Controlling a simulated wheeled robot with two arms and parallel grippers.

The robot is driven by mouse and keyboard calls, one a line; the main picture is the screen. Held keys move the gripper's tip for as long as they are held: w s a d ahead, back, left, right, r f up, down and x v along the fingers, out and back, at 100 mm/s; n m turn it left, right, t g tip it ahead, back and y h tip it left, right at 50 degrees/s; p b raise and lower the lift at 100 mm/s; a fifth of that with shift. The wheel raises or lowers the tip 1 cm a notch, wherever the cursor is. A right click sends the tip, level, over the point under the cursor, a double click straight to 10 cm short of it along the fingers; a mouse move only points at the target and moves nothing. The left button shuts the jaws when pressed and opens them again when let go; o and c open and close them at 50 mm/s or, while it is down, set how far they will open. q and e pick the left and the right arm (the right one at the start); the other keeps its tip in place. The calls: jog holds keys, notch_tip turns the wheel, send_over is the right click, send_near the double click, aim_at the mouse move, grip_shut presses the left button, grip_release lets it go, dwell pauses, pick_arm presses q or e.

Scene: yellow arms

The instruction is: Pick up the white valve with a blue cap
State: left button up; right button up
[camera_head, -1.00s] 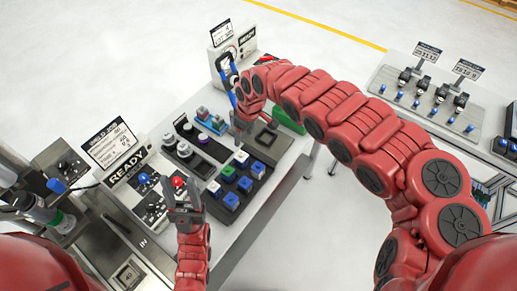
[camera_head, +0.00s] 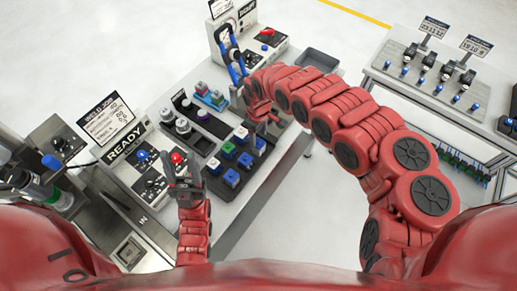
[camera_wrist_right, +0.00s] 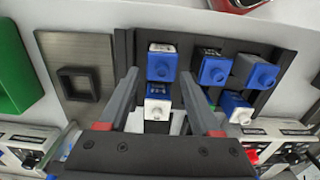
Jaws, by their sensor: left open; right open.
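A small valve with a blue cap on a pale body (camera_head: 231,178) stands at the near right corner of the black tray (camera_head: 213,147). It seems to match the grey-looking block with a blue cap (camera_wrist_right: 255,72) in the right wrist view. Other valves stand beside it, including a blue one (camera_wrist_right: 162,62) and a white-capped one (camera_wrist_right: 157,100). My right gripper (camera_head: 263,113) is open over the tray's far end. In the wrist view its fingers (camera_wrist_right: 160,80) straddle the left pair of valves; contact is unclear. My left gripper (camera_head: 184,182) is open near the red button.
The red button (camera_head: 176,157) sits on the control box beside the READY sign (camera_head: 127,147). A green bin (camera_wrist_right: 12,80) and a metal plate with a black square (camera_wrist_right: 80,85) lie left of the valves. A second table (camera_head: 440,85) stands at the right.

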aim_at(258, 141)
notch_tip(258, 141, down, 5)
jog(key=b, duration=0.3)
jog(key=shift+s, duration=0.15)
jog(key=shift+r, duration=0.15)
jog(key=c, duration=0.4)
grip_shut()
